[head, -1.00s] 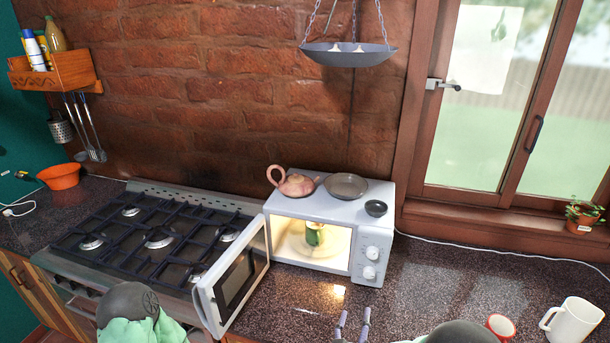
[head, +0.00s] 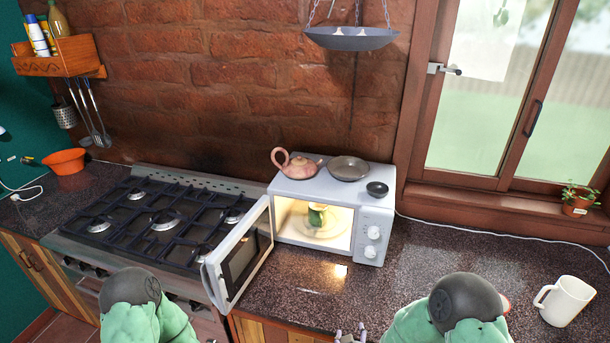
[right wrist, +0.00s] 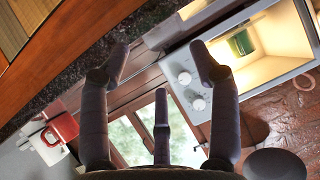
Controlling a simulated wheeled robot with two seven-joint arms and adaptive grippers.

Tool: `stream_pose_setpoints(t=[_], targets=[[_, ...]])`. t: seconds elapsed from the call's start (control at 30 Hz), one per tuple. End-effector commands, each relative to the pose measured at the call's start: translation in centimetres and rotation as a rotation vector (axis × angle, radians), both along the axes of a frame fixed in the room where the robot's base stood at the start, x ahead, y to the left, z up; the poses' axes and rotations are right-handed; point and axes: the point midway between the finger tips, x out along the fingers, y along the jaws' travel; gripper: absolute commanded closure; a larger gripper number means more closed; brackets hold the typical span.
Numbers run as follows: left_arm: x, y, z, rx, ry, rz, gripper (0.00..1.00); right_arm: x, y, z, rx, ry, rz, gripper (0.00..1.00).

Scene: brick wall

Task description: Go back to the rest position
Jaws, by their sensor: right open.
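My right gripper (head: 350,335) shows only by its fingertips at the bottom edge of the head view, in front of the counter. In the right wrist view its fingers (right wrist: 160,65) are spread apart with nothing between them. My left gripper is out of view; only part of my left arm shows at the lower left. The white microwave (head: 309,257) stands on the counter with its door (head: 241,256) swung open and its inside lit. A green cup (head: 317,216) stands inside it and also shows in the right wrist view (right wrist: 241,43).
A gas stove (head: 150,220) is left of the open door. A teapot (head: 297,165), a plate (head: 348,169) and a small bowl (head: 377,189) sit on the microwave. A white mug (head: 565,301) stands at the right; a red cup (right wrist: 62,128) is near it.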

Motion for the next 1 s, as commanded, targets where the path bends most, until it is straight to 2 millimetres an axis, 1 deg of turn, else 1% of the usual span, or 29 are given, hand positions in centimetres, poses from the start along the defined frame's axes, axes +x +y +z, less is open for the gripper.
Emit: stream_pose_setpoints(t=[0.03, 0.1, 0.17, 0.2, 0.27, 0.3, 0.4, 0.5, 0.6, 0.77, 1.0], targets=[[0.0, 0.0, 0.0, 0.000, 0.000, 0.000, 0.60, -1.0, -0.2, -2.3, 0.038, 0.086, 0.008, 0.38], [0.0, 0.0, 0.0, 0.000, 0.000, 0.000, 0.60, -2.7, -0.1, -5.3, 0.100, 0.208, 0.027, 0.38], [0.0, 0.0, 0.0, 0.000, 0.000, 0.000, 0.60, -4.5, 0.0, -7.6, 0.154, 0.313, 0.040, 0.38], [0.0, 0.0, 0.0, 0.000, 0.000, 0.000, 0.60, -5.9, 0.1, -9.0, 0.190, 0.382, 0.046, 0.38], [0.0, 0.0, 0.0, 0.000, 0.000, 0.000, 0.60, -7.9, 0.4, -10.9, 0.240, 0.482, 0.055, 0.38], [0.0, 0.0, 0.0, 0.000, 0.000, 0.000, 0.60, -9.3, 0.5, -11.9, 0.270, 0.543, 0.061, 0.38], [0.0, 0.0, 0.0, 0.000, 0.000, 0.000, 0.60, -12.4, 0.9, -13.7, 0.336, 0.674, 0.069, 0.38], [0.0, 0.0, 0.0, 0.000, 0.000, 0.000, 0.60, -15.3, 1.2, -14.9, 0.390, 0.783, 0.077, 0.38], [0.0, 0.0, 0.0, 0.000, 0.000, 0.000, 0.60, -17.9, 1.6, -15.7, 0.436, 0.880, 0.083, 0.38], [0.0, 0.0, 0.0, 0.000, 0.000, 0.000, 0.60, -21.7, 2.0, -16.4, 0.502, 1.019, 0.088, 0.38], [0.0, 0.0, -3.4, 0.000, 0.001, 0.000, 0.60, -20.9, 2.7, -19.1, 0.478, 1.002, 0.124, 0.38]])
